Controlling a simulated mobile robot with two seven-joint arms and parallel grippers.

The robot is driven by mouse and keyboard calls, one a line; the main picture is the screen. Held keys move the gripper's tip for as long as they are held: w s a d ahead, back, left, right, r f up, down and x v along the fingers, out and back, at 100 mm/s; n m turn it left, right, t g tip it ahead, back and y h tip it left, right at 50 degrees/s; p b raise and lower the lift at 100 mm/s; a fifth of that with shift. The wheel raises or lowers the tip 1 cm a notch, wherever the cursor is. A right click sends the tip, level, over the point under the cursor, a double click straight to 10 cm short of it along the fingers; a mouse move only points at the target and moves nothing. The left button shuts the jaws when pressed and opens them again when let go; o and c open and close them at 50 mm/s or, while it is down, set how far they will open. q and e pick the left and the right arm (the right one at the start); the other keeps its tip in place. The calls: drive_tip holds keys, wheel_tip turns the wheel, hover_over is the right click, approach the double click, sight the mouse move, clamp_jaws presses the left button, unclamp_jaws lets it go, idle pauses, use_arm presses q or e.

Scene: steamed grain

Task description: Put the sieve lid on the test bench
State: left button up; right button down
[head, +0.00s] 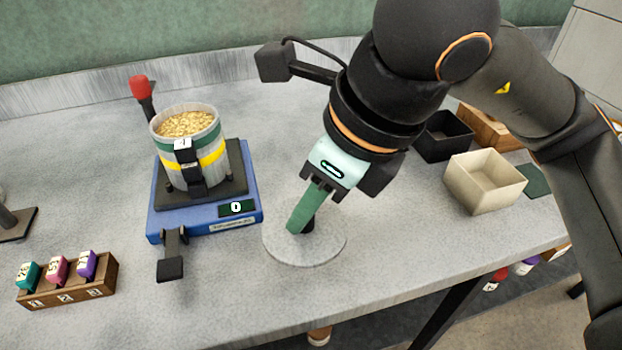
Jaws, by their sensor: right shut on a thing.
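The sieve lid, a flat round grey disc (275,240) with a dark knob, is at the middle of the test bench (370,292), right of the blue shaker. My right gripper (298,226) reaches down over the lid, its green fingers shut on the knob. The fingers hide part of the knob. The lid looks level and at or very near the bench top; I cannot tell if it fully touches. The sieve (208,160), a pale cylinder with a yellow band, stands open on the shaker, full of golden grain. My left gripper is not in view.
The blue shaker (163,222) has a red-knobbed lever (139,84) and a display reading 0. A wooden rack (68,297) with small coloured items is front left. A cream box (484,180) and a black box (443,137) stand right. Bench space in front of the lid is clear.

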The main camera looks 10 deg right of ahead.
sight(329, 208)
drive_tip(key=w+d+f, duration=0.1)
drive_tip(key=d+f, duration=0.1)
drive_tip(key=f, duration=0.1)
drive_tip(key=w+d+f, duration=0.1)
drive_tip(key=shift+w+f+b, duration=0.3)
drive_tip(key=shift+b, duration=0.1)
drive_tip(key=shift+w+d+f, duration=0.4)
drive_tip(key=shift+f, duration=0.25)
wheel_tip(329, 208, down, 2)
drive_tip(key=shift+w+d+f+b, duration=0.1)
drive_tip(key=shift+d+f+b, duration=0.1)
drive_tip(key=shift+b, duration=0.2)
drive_tip(key=shift+a+f, duration=0.1)
drive_tip(key=shift+f, duration=0.4)
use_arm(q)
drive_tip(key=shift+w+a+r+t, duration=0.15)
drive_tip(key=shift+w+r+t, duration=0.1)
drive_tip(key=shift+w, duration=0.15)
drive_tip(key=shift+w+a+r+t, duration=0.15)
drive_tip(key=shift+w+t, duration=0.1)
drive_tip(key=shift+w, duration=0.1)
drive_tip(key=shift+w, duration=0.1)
